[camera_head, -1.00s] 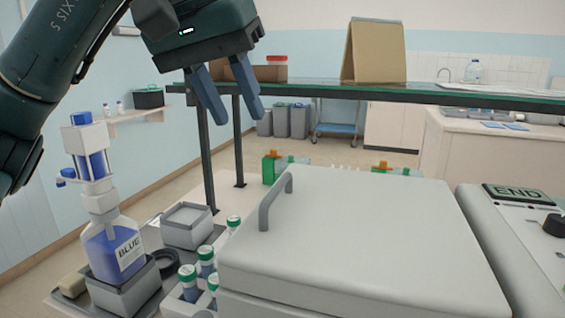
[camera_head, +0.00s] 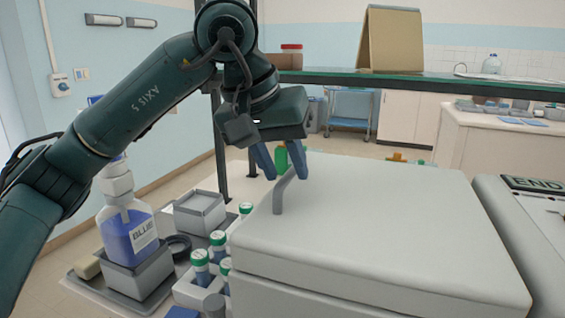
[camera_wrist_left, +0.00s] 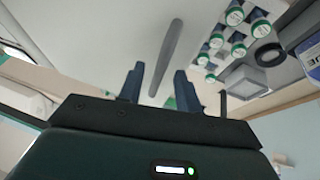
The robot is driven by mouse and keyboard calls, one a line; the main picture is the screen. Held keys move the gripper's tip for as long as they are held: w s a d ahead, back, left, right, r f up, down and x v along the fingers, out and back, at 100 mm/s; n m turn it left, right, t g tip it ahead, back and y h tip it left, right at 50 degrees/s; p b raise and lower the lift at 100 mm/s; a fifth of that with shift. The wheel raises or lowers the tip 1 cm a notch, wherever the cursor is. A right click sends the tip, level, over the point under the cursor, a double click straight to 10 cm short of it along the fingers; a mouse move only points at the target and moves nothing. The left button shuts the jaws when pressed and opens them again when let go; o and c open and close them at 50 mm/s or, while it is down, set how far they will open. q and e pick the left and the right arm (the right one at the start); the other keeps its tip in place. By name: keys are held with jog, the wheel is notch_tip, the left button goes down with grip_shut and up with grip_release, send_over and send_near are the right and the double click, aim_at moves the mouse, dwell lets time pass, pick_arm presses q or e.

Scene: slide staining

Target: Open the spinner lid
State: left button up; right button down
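The spinner (camera_head: 390,215) is a large pale box with a flat white lid (camera_head: 400,195), which is closed. A grey bar handle (camera_head: 279,196) stands at the lid's left side. My left gripper (camera_head: 283,170) is open with two blue fingers pointing down, at the handle's top in the head view. In the left wrist view, the handle (camera_wrist_left: 168,58) lies ahead of the gap between the fingers (camera_wrist_left: 158,85). I cannot tell whether the fingers touch it. My right gripper is not in view.
Green-capped tubes (camera_head: 200,258) in a rack stand close to the spinner's left side. A blue-liquid bottle (camera_head: 128,232) and a grey box (camera_head: 200,212) stand further left. A machine marked END (camera_head: 530,215) is at the right. A dark-edged shelf (camera_head: 400,82) crosses behind.

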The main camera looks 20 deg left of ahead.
pick_arm(q)
jog(key=shift+c, duration=0.2)
grip_shut()
dwell(0.4)
